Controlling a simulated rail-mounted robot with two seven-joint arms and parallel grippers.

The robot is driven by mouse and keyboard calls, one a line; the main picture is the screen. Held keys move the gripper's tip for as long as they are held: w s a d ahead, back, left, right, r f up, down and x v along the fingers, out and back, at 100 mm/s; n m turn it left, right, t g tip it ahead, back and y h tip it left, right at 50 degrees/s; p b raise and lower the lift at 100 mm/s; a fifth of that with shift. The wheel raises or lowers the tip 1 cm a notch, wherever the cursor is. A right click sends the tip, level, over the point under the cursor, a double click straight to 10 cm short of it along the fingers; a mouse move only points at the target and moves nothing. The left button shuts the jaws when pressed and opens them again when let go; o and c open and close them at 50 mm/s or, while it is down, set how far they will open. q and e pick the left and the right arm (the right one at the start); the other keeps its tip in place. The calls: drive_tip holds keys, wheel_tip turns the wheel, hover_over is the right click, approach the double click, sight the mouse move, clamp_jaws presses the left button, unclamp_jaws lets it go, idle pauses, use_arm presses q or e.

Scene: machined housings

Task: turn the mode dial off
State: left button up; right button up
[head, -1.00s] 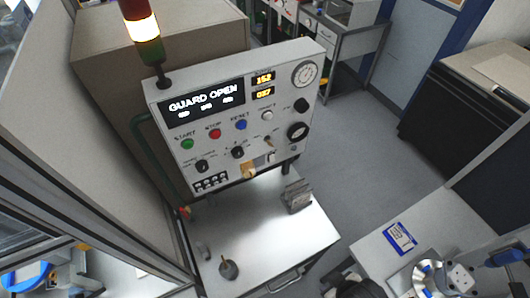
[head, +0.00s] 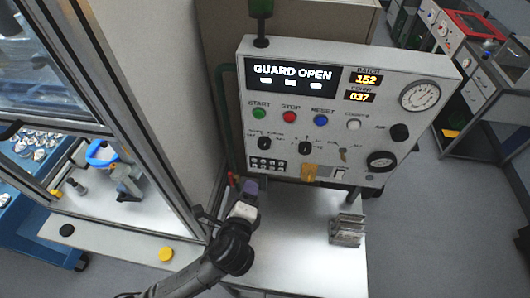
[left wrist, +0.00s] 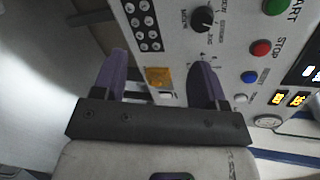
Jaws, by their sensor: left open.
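The grey control panel (head: 330,115) stands upright with a "GUARD OPEN" display. Two black rotary dials, the left dial (head: 264,143) and the middle dial (head: 305,147), sit below the coloured buttons; their small labels are too blurred to tell which is the mode dial. The left dial also shows in the left wrist view (left wrist: 203,18). My left gripper (head: 250,188) is below the panel's lower left part, apart from the dials. In the left wrist view its purple fingers (left wrist: 162,80) are spread and empty, and the right finger covers part of the panel. My right gripper is out of view.
A yellow tag (head: 308,172) is on the panel's lower edge, near a key switch (head: 343,155). A black knob (head: 399,131) is at the panel's right. A grey metal block (head: 347,229) stands on the white table (head: 290,250). A glazed frame is at left.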

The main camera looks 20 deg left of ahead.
sight(264, 147)
use_arm(q)
drive_tip(key=w+m+t, duration=0.1)
drive_tip(key=w+m, duration=0.3)
drive_tip(key=w, duration=0.1)
drive_tip(key=w+r+m+t+p, duration=0.1)
drive_tip(key=w+m, duration=0.4)
drive_tip(key=w+r+m+t+p, duration=0.1)
drive_tip(key=w+m, duration=0.3)
drive_tip(key=w, duration=0.1)
drive_tip(key=shift+a+m, duration=0.2)
drive_tip(key=shift+m, duration=0.2)
drive_tip(key=c, duration=0.9)
